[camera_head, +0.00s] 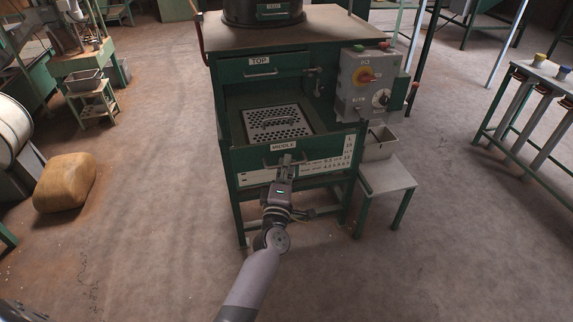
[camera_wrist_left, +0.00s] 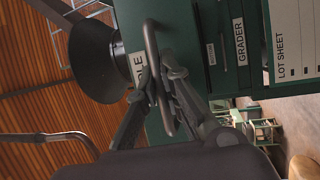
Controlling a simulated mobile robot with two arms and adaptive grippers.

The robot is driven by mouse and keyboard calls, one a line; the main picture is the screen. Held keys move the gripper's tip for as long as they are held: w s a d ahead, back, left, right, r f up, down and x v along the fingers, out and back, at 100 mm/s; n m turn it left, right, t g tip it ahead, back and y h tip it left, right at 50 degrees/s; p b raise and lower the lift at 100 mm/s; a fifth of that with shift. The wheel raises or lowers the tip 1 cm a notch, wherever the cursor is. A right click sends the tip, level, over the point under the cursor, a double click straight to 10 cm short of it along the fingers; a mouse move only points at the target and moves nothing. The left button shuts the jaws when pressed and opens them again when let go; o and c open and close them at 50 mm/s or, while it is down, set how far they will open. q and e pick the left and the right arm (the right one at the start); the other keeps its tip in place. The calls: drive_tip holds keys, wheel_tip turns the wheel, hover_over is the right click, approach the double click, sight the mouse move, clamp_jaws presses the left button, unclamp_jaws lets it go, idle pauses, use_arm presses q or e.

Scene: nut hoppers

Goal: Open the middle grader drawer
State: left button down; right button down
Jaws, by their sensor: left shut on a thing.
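The green grader cabinet (camera_head: 228,75) stands in the middle of the head view. Its middle drawer (camera_head: 246,157), labelled MIDDLE, is pulled out toward me, and a perforated metal tray (camera_head: 296,124) shows inside. My left gripper (camera_head: 287,162) is at the drawer front, shut on the bar handle (camera_head: 270,163). In the left wrist view the fingers (camera_wrist_left: 166,85) close around the dark handle (camera_wrist_left: 151,42), beside part of the drawer's label (camera_wrist_left: 137,70). The top drawer (camera_head: 285,66), labelled TOP, is shut. My right gripper is not in view.
A control box (camera_head: 360,86) with a yellow and red switch is on the cabinet's right. A grey bin (camera_head: 378,146) and a small stool (camera_head: 390,178) stand below it. A tan sack (camera_head: 65,182) lies at left. The floor in front is clear.

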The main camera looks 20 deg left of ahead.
use_arm(q)
drive_tip(key=c, duration=2)
unclamp_jaws()
drive_tip(key=v, duration=1.2)
drive_tip(key=shift+f, duration=0.1)
drive_tip(key=s+d+f+m+g+h, duration=0.2)
drive_tip(key=s+f+m+g, duration=0.15)
drive_tip(key=f, duration=0.75)
drive_tip(key=s+d+f+m+g+h, duration=0.2)
drive_tip(key=s+f+m, duration=0.3)
drive_tip(key=f, duration=0.7)
drive_tip(key=s+d+f+m+g+h, duration=0.1)
drive_tip(key=s+f+m+g+h, duration=0.25)
drive_tip(key=f, duration=0.75)
drive_tip(key=s+a+f+m+g+y, duration=0.1)
drive_tip(key=s+a+f+m+g, duration=0.2)
drive_tip(key=s+f, duration=0.3)
drive_tip(key=s+a+f+m+g+y, duration=0.1)
drive_tip(key=s+a+f+m+g, duration=0.2)
drive_tip(key=s, duration=1.3)
drive_tip(key=s+a+f+m+g+y, duration=0.1)
drive_tip(key=s+a+f+m+g, duration=0.2)
drive_tip(key=s+f, duration=0.6)
drive_tip(key=shift+s+f+m+g+y, duration=0.15)
drive_tip(key=shift+s+f+m+y, duration=0.1)
drive_tip(key=shift+s, duration=0.2)
drive_tip(key=shift+s+f+m+g+y, duration=0.15)
drive_tip(key=shift+s+m, duration=0.1)
drive_tip(key=shift+s, duration=0.2)
